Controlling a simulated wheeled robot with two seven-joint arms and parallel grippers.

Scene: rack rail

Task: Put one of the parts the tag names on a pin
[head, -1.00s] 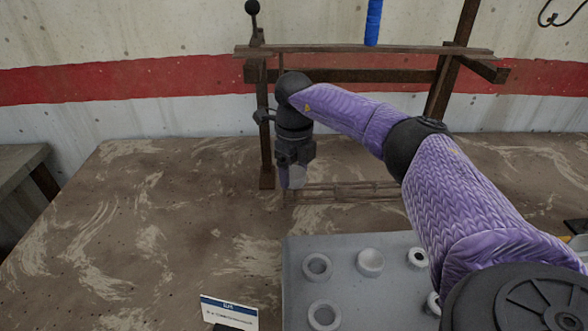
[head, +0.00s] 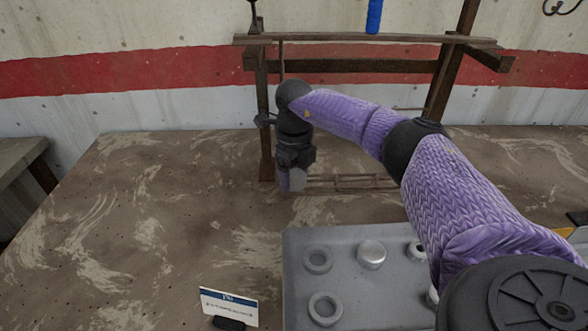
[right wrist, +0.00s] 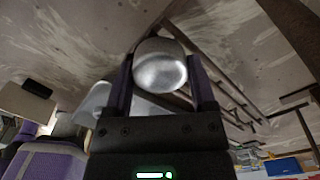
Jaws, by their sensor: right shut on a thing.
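My right gripper (head: 291,184) is low over the table beside the left post of the brown rack (head: 345,66). In the right wrist view it is shut on a smooth, rounded, silvery part (right wrist: 160,68). That part does not show clearly in the head view. A white tag (head: 229,305) with a blue heading stands at the front; its words are too small to read. A grey tray (head: 345,240) holds several grey parts, among them two rings (head: 318,260) and a round-topped piece (head: 371,254). I cannot make out a bare pin. My left gripper is out of view.
A blue cylinder (head: 374,16) stands at the rack's top rail. Low brown bars (head: 350,182) lie behind and to the right of my gripper. The table's left part (head: 130,220) is clear. My right arm covers the tray's right side.

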